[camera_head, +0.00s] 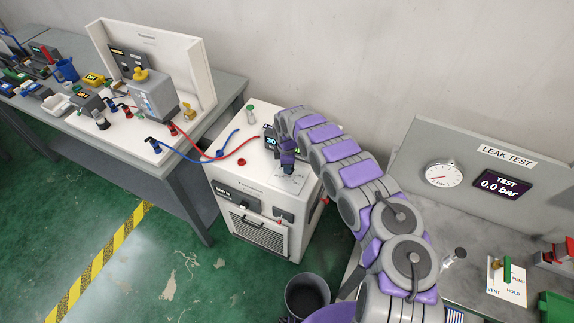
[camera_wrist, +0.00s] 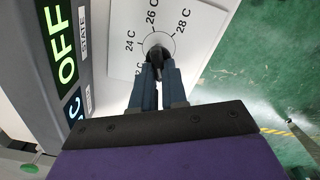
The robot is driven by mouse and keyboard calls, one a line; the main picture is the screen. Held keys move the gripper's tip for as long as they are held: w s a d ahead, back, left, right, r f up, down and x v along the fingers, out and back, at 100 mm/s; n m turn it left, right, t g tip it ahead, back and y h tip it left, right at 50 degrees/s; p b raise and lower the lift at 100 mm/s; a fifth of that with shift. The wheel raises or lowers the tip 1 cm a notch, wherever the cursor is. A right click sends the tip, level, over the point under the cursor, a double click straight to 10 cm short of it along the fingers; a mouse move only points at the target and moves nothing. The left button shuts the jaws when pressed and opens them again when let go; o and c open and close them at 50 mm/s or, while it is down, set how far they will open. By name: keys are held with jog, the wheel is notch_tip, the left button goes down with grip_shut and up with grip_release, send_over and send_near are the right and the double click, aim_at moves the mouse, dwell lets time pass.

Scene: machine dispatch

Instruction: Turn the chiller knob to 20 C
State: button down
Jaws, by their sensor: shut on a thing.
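The chiller (camera_head: 252,232) is a white box in the middle of the head view, with my arm reaching over its top. In the wrist view a dark knob (camera_wrist: 156,50) sits on a white dial plate (camera_wrist: 190,28) with labels 24 C, 26 C and 28 C; a lower label is partly hidden. My gripper (camera_wrist: 157,68) is shut on the knob, one finger on each side. In the head view my gripper (camera_head: 288,166) is over the chiller top and covers the knob. I cannot tell where the knob's pointer stands.
A display (camera_wrist: 62,40) beside the dial reads OFF above STATE. A chiller screen (camera_head: 270,141) shows 30, partly hidden. Red and blue hoses (camera_head: 205,158) run to the left bench. A leak test panel (camera_head: 480,170) is right; a dark bin (camera_head: 307,295) stands in front.

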jog(key=shift+w+r+n, duration=0.1)
jog(key=shift+w+n, duration=0.05)
jog(key=shift+n, duration=0.35)
jog(key=c, duration=1.3)
grip_release()
jog(key=shift+o, duration=0.7)
notch_tip(320, 180, up, 17)
